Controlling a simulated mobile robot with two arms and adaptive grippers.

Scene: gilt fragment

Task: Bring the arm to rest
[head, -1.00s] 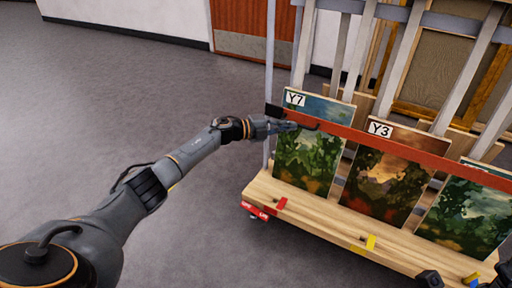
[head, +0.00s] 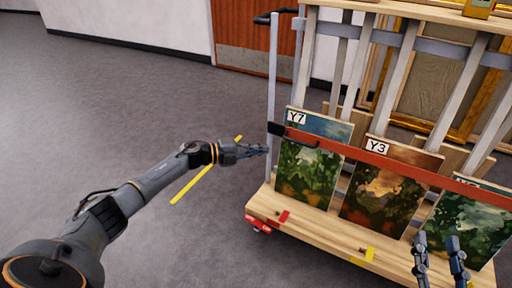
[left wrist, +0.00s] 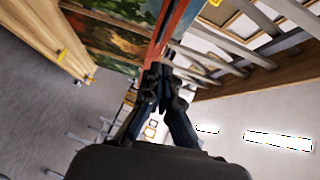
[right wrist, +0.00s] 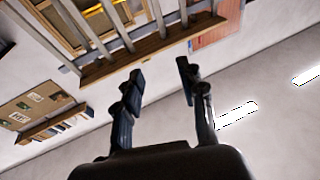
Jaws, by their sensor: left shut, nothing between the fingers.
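My left arm (head: 125,195) reaches in from the left in the head view. Its gripper (head: 264,149) is shut and empty, just left of the cart's front left post. In the left wrist view the left fingertips (left wrist: 165,85) are together, with the red strap behind them. My right gripper (head: 437,241) is at the lower right of the head view, in front of the cart. In the right wrist view its fingers (right wrist: 160,75) stand apart with nothing between them. The red strap (head: 400,172) runs across the paintings marked Y7 (head: 310,175) and Y3 (head: 385,190).
The wooden cart (head: 310,230) with upright grey bars fills the right side, paintings standing on its deck. A yellow floor line (head: 192,185) lies beneath my left arm. The grey floor (head: 130,100) on the left is clear. A brown door (head: 255,35) is behind.

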